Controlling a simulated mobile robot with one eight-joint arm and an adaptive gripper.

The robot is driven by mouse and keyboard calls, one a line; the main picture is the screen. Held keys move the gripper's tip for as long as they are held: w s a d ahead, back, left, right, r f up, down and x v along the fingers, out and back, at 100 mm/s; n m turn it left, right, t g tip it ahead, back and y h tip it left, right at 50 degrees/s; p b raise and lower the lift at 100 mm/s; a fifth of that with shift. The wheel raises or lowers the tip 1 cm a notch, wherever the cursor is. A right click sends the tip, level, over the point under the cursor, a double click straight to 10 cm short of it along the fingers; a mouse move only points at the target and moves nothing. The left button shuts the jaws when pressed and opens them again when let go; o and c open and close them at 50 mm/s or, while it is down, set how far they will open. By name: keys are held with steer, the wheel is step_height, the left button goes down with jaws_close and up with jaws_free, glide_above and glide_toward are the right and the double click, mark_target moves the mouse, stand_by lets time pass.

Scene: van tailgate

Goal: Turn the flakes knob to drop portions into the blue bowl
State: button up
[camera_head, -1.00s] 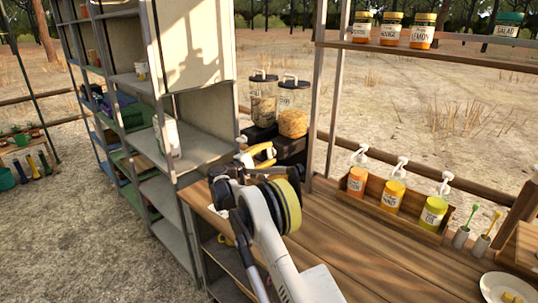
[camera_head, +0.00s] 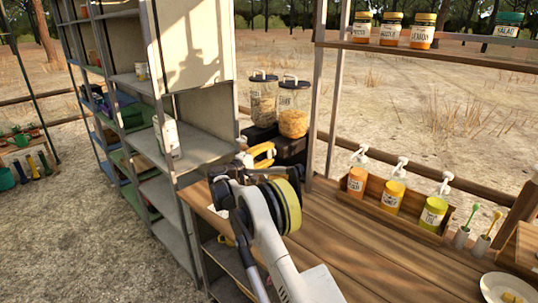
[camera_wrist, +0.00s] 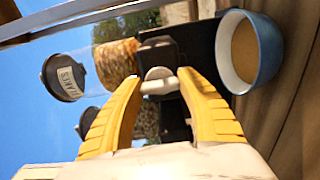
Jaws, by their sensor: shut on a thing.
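The flakes dispenser is the clear canister of golden flakes (camera_wrist: 116,62) on a black base, lying sideways in the wrist view, its dark lid (camera_wrist: 66,78) labelled "FLAKES". In the head view the nearer right canister (camera_head: 294,112) appears to be the same one. My gripper (camera_wrist: 160,82) is shut on the pale grey knob (camera_wrist: 157,74) at the front of the black base. The blue bowl (camera_wrist: 270,50) is beside the base in the wrist view, with tan contents inside. The bowl is hidden in the head view, where my yellow fingers (camera_head: 262,154) are partly seen.
A second canister (camera_head: 262,98) stands beside the flakes dispenser. A metal shelf unit (camera_head: 200,145) is close on the left. A wooden tray (camera_head: 390,214) of pump bottles is on the counter (camera_head: 330,230) to the right. The counter between is clear.

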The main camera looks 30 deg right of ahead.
steer(key=o, duration=1.2)
steer(key=shift+c, duration=0.2)
steer(key=v, duration=1.2)
steer(key=shift+r, duration=0.1)
